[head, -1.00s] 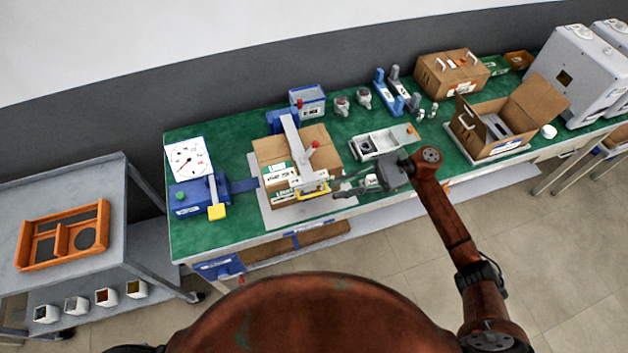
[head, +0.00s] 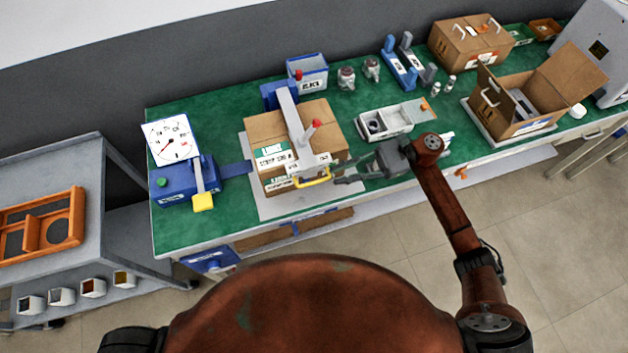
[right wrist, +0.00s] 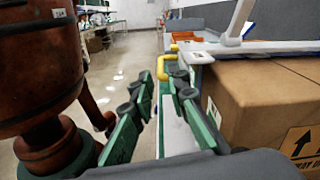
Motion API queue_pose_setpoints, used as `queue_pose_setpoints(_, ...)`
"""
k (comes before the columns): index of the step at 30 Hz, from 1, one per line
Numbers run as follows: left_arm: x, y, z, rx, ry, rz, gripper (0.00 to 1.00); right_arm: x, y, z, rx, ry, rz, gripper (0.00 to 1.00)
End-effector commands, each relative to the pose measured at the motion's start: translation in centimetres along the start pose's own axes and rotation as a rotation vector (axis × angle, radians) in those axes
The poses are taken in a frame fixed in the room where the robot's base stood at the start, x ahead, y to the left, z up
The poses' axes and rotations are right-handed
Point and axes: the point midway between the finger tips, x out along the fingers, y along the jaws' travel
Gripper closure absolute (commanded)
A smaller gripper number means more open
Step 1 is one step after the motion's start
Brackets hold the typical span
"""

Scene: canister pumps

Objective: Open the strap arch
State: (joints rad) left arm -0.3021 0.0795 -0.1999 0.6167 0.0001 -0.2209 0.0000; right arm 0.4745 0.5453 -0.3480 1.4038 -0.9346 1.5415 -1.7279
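The strap arch (head: 290,108) is a pale grey arm rising from a blue base and lying over a cardboard box (head: 324,118). It is down across the box. My left gripper is not in view.
A blue dial device (head: 182,186) with a yellow-tipped lever is left of the box. A grey tray (head: 384,122) stands behind my right gripper, and an open carton (head: 530,100) is farther right. A grey cart (head: 92,190) stands left of the green bench (head: 222,226).

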Motion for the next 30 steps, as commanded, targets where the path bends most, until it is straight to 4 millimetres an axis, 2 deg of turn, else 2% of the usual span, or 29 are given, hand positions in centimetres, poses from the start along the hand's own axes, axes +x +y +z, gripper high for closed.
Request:
queue_pose_setpoints(1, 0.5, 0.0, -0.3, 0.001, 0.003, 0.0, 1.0, 0.1, 0.1, -0.6, 0.002, -0.001, 0.001, 0.85)
queue_pose_setpoints(5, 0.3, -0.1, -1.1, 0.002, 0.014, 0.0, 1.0, 0.8, 0.1, -0.6, 0.002, -0.002, 0.002, 0.85)
queue_pose_setpoints(18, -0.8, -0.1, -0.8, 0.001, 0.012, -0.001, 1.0, 7.0, 0.1, -0.4, 0.002, -0.003, 0.003, 0.85)
queue_pose_setpoints(23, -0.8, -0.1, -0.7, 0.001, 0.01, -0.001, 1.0, 7.8, 0.1, -0.5, 0.002, -0.001, 0.002, 0.85)
queue_pose_setpoints(30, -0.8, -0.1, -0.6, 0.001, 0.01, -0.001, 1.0, 7.9, 0.1, -0.6, 0.002, -0.001, 0.002, 0.85)
